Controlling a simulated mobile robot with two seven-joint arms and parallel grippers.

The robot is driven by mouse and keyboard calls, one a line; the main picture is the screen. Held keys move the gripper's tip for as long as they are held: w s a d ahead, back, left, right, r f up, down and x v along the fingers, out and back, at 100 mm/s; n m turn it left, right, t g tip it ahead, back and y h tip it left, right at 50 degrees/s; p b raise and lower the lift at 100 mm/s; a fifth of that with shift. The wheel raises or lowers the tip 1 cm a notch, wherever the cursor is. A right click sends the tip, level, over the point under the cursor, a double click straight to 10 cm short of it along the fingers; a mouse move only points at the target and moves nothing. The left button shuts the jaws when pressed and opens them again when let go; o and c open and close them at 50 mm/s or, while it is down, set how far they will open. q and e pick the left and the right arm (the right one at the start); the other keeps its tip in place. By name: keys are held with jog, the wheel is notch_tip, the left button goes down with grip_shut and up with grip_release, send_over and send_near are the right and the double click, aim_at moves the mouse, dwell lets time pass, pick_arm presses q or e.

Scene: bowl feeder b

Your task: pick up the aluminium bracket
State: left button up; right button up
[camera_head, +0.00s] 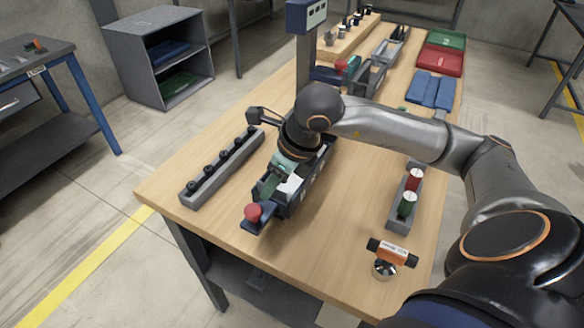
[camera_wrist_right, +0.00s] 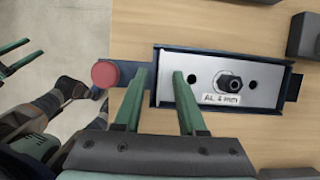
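The aluminium bracket appears to be a light plate (camera_wrist_right: 205,70) labelled AL 4 mm, with holes and a dark nut. It lies in a dark blue holder (camera_wrist_right: 222,52); its white surface also shows in the head view (camera_head: 291,186). My right gripper (camera_wrist_right: 159,72) is open over the bracket's left end in the wrist view, one green finger outside that edge and the other over the plate. I cannot tell its height or any contact. My left gripper (camera_wrist_right: 35,50) shows at the wrist view's left edge, over the floor, fingers apart; it is outside the head view.
A red knob (camera_head: 253,212) sits at the holder's near end. A grey rail with black knobs (camera_head: 222,166) stands left. At right are a spool tray (camera_head: 405,196) and an orange-labelled object (camera_head: 392,252). Bare tabletop (camera_head: 345,215) lies between.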

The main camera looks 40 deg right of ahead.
jog(key=shift+c, duration=0.2)
grip_shut()
dwell(1.1)
